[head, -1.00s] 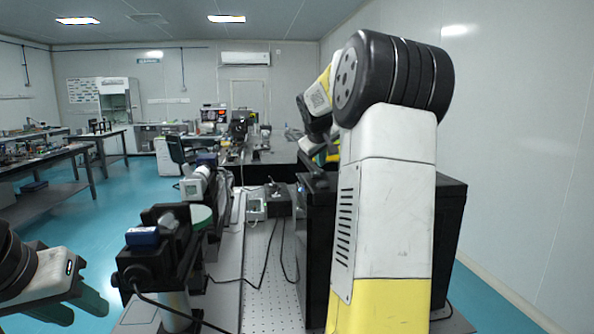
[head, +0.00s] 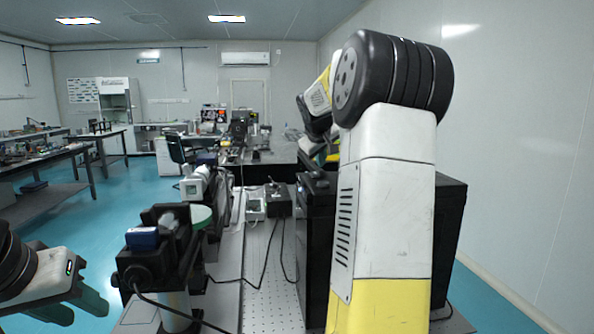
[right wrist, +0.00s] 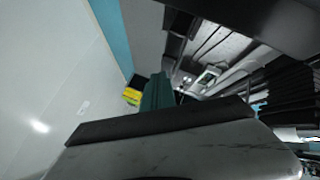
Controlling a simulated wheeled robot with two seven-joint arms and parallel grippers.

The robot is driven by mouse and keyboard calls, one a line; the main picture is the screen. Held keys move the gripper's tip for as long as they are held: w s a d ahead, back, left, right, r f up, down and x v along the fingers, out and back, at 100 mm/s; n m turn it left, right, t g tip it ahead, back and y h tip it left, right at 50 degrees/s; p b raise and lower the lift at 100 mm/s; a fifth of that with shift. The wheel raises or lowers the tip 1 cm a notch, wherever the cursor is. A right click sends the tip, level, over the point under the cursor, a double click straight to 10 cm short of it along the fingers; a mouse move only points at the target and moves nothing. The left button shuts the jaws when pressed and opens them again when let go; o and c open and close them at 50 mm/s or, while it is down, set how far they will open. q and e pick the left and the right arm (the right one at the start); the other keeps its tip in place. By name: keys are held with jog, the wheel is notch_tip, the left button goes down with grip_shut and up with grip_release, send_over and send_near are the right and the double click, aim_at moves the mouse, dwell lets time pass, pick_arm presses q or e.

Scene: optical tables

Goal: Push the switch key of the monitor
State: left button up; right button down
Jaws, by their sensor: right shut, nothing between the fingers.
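A small whitish device with a little screen (head: 255,209), which may be the monitor, stands on the perforated optical table beside a black box (head: 279,203). It also shows in the right wrist view (right wrist: 207,79). Its switch key is too small to make out. My right gripper (right wrist: 158,92) is shut and empty in the right wrist view, its dark green fingers pointing toward the table area, apart from the device. In the head view my right arm hides it. My left gripper (head: 76,306) is open and empty at the lower left, away from the table.
A large black cabinet (head: 318,245) stands right of the device, partly behind my right arm. Optical instruments (head: 160,255) and loose black cables occupy the table's left and front. Bare perforated surface (head: 262,285) lies between. A white wall is close on the right.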

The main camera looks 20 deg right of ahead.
aim_at(321, 170)
jog(key=shift+r, duration=3)
